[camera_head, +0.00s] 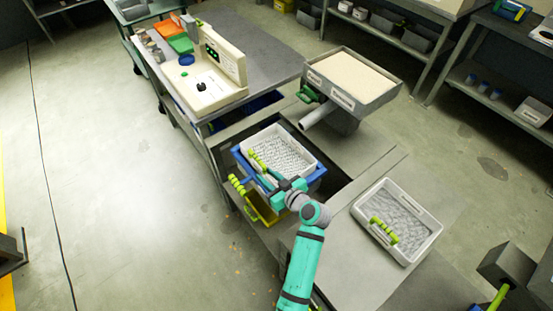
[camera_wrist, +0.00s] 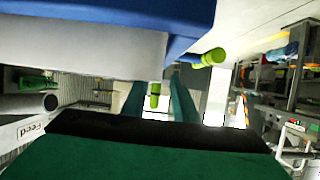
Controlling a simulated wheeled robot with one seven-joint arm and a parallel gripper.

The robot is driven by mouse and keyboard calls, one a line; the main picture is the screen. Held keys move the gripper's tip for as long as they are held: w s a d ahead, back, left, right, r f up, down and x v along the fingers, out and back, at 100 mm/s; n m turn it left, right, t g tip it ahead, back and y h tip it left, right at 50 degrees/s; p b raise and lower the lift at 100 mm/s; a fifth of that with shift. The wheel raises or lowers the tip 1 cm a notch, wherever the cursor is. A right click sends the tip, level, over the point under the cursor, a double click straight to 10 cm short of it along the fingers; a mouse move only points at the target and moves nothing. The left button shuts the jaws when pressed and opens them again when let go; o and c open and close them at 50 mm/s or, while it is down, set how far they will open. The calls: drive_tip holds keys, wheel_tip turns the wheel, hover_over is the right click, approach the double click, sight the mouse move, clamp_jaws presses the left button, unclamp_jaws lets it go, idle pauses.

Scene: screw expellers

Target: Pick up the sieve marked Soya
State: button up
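A white sieve (camera_head: 283,156) with a grey mesh bottom and a yellow-green handle (camera_head: 257,159) sits in a blue frame (camera_head: 313,176). A second white sieve (camera_head: 408,212) with a similar handle (camera_head: 384,230) rests on the grey top at the right. I cannot read the name Soya on either. My gripper (camera_head: 260,174) is at the near left side of the sieve in the blue frame. In the wrist view, its teal fingers (camera_wrist: 158,98) are apart, with a yellow-green handle (camera_wrist: 155,92) showing between them. I cannot tell whether they touch it.
A hopper (camera_head: 355,80) full of pale material and a grey pipe (camera_head: 318,114) stand behind the framed sieve. A yellow container (camera_head: 265,210) is below the frame. A cream machine (camera_head: 205,80) stands on the table at the back left. The floor at left is clear.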

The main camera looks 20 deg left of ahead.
sight(260, 168)
drive_tip(key=shift+w+r+x, duration=0.1)
drive_tip(key=shift+x, duration=1.15)
drive_tip(key=shift+w+r+x, duration=0.15)
drive_tip(key=shift+x, duration=1.15)
clamp_jaws()
